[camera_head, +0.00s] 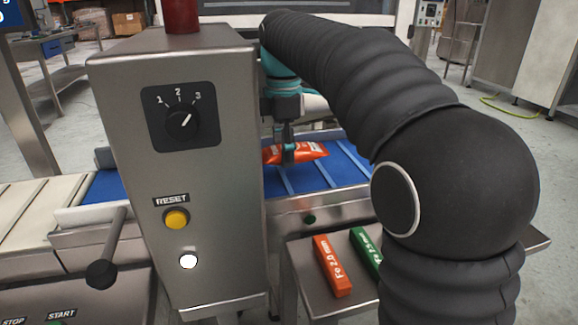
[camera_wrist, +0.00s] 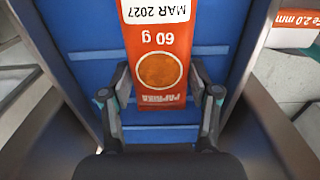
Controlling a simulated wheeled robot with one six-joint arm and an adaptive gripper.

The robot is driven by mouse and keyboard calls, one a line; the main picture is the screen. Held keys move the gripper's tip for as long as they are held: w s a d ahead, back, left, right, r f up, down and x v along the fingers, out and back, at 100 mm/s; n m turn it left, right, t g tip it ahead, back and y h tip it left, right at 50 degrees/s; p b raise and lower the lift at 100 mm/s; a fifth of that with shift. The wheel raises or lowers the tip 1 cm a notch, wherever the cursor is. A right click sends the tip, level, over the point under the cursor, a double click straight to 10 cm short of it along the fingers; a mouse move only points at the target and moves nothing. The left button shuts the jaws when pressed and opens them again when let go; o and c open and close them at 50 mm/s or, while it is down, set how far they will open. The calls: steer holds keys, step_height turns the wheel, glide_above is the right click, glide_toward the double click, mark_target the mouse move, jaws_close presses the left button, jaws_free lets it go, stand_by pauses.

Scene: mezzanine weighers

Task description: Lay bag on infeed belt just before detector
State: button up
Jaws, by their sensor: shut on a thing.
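The orange bag (camera_head: 308,151) is at the blue infeed belt (camera_head: 343,170), to the right of the steel detector housing (camera_head: 215,150). My gripper (camera_head: 289,155) points down and is shut on the bag. In the wrist view the bag (camera_wrist: 158,70) reads paprika, 60 g and MAR 2027, with my gripper's fingers (camera_wrist: 160,100) on both sides of its near end. The blue belt (camera_wrist: 95,70) with its cross ribs lies below it. I cannot tell whether the bag touches the belt.
A steel side shelf (camera_head: 318,285) holds an orange test block (camera_head: 333,266) and a green one (camera_head: 366,250). The housing carries a rotary knob (camera_head: 180,122) and a yellow reset button (camera_head: 176,218). The belt's right part is clear.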

steer(key=shift+f+b, duration=0.3)
steer(key=shift+f, duration=1.5)
steer(key=shift+f, duration=0.15)
steer(key=o, duration=1.1)
steer(key=shift+o, duration=0.2)
step_height(320, 180, up, 12)
steer(key=p, duration=0.2)
steer(key=shift+p, duration=0.35)
steer(key=shift+r, duration=0.2)
